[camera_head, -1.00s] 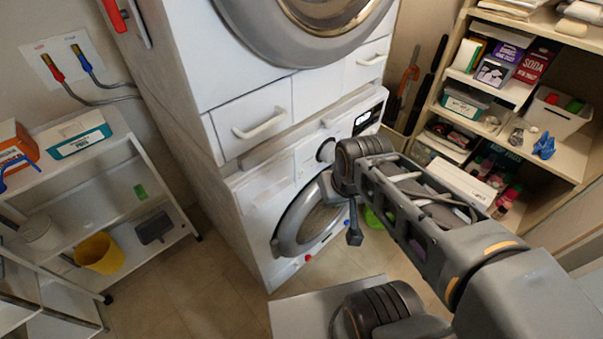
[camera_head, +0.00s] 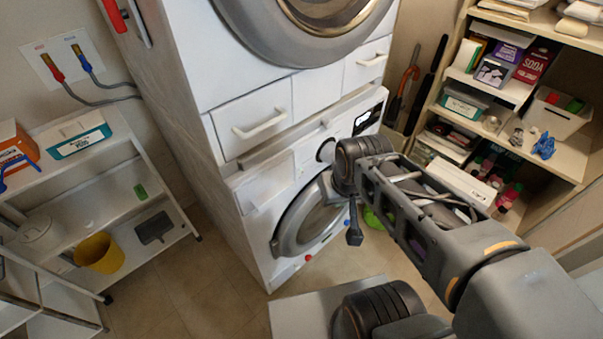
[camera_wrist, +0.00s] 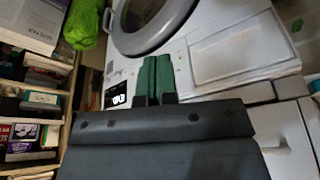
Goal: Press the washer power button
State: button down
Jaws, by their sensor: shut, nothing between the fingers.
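The washer (camera_head: 262,245) is the lower white machine of a stack, with a round grey-rimmed door (camera_head: 290,226). Its dark display (camera_head: 368,119) is at the upper right of its front, and also shows in the wrist view (camera_wrist: 117,92). My gripper (camera_wrist: 156,60) shows in the wrist view with its two green fingers together and empty. The fingers overlap the washer's front panel there, between the display and the drawer front (camera_wrist: 238,50). I cannot tell whether they touch it. I cannot make out the power button. In the head view my arm hides part of the panel.
A second machine (camera_head: 240,85) is stacked on the washer. A white rack (camera_head: 160,205) with a yellow bucket (camera_head: 99,252) stands at the left. A wooden shelf (camera_head: 570,160) with boxes and bottles stands at the right. Some floor (camera_head: 215,275) is clear before the washer's left side.

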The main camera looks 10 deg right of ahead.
aim_at(301, 172)
jog(key=w+d+f+m+g+y+b, duration=0.1)
jog(key=d+f+m+b, duration=0.1)
jog(key=f+m, duration=0.3)
jog(key=w+d+f+m+g+y+b, duration=0.1)
jog(key=f+m+g+y+b, duration=0.1)
jog(key=f, duration=0.5)
jog(key=w+f+m+t+y+b, duration=0.1)
jog(key=w+m, duration=0.3)
jog(key=m, duration=0.4)
jog(key=w+f+m+t+y, duration=0.2)
jog(key=w+m+t, duration=0.2)
jog(key=m, duration=0.3)
jog(key=shift+w+d+f+m+t+y+b, duration=0.25)
jog(key=shift+w+d+m+t+y+b, duration=0.05)
jog(key=shift+w+d+m+y+b, duration=0.1)
jog(key=w+a, duration=0.4)
jog(key=w, duration=0.3)
jog(key=shift+w+a, duration=0.2)
jog(key=shift+w+a, duration=0.1)
jog(key=shift+w, duration=0.1)
dwell(1.0)
